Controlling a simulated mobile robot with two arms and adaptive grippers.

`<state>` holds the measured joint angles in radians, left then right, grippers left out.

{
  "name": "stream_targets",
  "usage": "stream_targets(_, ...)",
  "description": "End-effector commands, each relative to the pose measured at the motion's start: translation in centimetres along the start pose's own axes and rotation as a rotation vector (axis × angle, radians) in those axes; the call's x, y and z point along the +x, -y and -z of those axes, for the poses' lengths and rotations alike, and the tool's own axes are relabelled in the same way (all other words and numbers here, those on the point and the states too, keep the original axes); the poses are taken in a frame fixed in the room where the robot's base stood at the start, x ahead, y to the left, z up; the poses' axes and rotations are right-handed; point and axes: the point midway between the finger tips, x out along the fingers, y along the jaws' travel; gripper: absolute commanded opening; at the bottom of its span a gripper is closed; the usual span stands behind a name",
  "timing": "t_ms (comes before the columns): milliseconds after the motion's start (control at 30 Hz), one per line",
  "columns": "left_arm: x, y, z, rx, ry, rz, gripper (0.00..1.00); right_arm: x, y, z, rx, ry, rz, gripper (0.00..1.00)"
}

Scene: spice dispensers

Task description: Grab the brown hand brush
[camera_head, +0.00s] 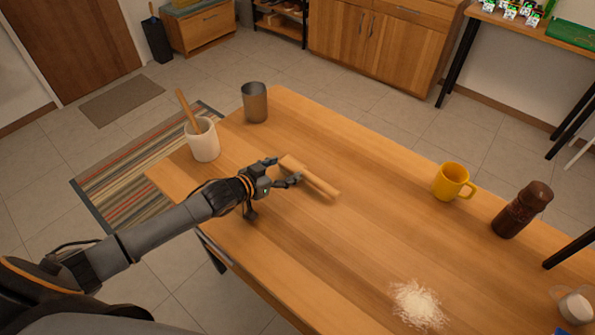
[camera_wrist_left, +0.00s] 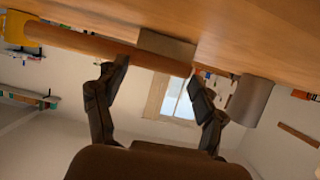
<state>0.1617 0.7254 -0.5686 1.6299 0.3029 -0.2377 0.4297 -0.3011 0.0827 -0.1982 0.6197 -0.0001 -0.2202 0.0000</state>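The brown hand brush (camera_head: 318,183) lies on the wooden table, left of its middle, with a long handle pointing right and toward me. In the left wrist view the brush (camera_wrist_left: 85,43) spans the top, with a paler block (camera_wrist_left: 166,46) near one end. My left gripper (camera_head: 286,171) is at the brush's left end. In the left wrist view my left gripper (camera_wrist_left: 158,75) has its fingers spread wide, with the brush's end across the gap. I cannot tell whether a finger touches it. My right gripper is not in view.
On the table (camera_head: 250,290) stand a white crock (camera_head: 204,145) with a wooden utensil, a metal cup (camera_head: 255,103), a yellow mug (camera_head: 450,184) and a dark brown bottle (camera_head: 521,210). White powder (camera_head: 418,304) lies near the front. The table's middle is clear.

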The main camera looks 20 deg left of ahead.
Motion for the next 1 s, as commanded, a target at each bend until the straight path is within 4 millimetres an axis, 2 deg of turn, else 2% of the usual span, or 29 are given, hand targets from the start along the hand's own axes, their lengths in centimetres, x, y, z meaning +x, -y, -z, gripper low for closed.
stream_targets(33,0.0,0.0,-0.1,0.0,0.002,0.0,0.48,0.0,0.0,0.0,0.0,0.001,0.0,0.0)
stream_targets(100,0.0,0.0,-0.1,0.0,0.002,0.0,0.37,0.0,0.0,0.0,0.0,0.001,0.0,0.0)
stream_targets(467,-0.1,0.0,0.2,0.0,0.001,0.001,0.37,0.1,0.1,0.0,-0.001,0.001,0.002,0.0)
stream_targets(667,-0.9,0.1,2.3,0.002,-0.003,0.0,0.37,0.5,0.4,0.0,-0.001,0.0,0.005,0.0)
stream_targets(767,-2.9,-0.2,3.6,0.001,0.002,-0.001,0.37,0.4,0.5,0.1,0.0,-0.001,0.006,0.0)
stream_targets(967,-8.6,-0.9,6.5,0.005,0.003,-0.002,0.37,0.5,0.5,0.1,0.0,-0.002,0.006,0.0)
stream_targets(1000,-9.5,-1.1,6.1,0.001,0.007,-0.001,0.37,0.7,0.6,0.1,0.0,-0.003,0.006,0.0)
